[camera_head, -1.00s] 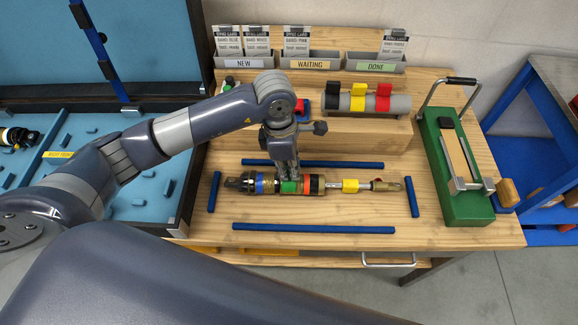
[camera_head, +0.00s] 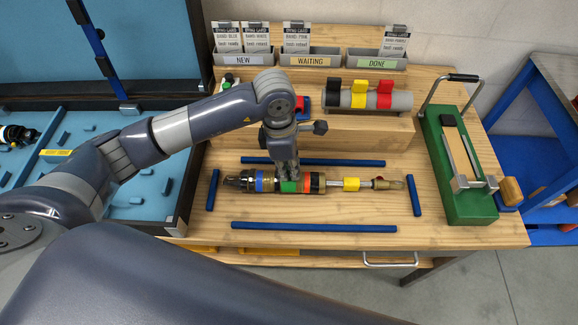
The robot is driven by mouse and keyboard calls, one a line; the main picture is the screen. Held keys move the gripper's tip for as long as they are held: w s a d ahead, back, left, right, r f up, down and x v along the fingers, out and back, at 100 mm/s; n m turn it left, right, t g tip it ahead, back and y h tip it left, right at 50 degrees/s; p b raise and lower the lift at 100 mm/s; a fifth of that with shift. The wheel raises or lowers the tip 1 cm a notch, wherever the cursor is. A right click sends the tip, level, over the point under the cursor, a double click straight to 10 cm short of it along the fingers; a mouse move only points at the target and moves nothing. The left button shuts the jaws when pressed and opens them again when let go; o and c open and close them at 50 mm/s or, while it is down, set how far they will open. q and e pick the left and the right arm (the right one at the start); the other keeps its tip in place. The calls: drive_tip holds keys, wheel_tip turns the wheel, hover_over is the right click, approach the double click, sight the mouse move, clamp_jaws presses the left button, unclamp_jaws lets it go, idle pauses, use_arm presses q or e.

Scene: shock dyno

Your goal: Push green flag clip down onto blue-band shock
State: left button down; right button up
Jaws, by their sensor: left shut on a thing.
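The blue-band shock (camera_head: 330,184) lies horizontally on the wooden bench, with a blue band (camera_head: 260,182) near its left end, an orange-red band right of the middle and a yellow piece on its rod. The green flag clip (camera_head: 289,187) is at the shock's body, between the blue and orange-red bands. My left gripper (camera_head: 288,176) points down right over the clip and is shut on it. The fingers hide the clip's upper part, and I cannot tell how fully it sits around the body. My right gripper is not in view.
Blue strips (camera_head: 314,227) frame the shock. Behind it, a wooden step carries a grey bar (camera_head: 398,101) with black, yellow and red clips. Card trays (camera_head: 243,60) stand at the back. A green fixture (camera_head: 467,205) with a handle is at right, a blue case at left.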

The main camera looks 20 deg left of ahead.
use_arm(q)
drive_tip(key=shift+f, duration=0.15)
drive_tip(key=c, duration=1.6)
unclamp_jaws()
drive_tip(key=shift+o, duration=0.2)
wheel_tip(320, 180, up, 12)
drive_tip(key=a, duration=0.1)
drive_tip(key=shift+s, duration=0.15)
drive_tip(key=shift+a, duration=0.1)
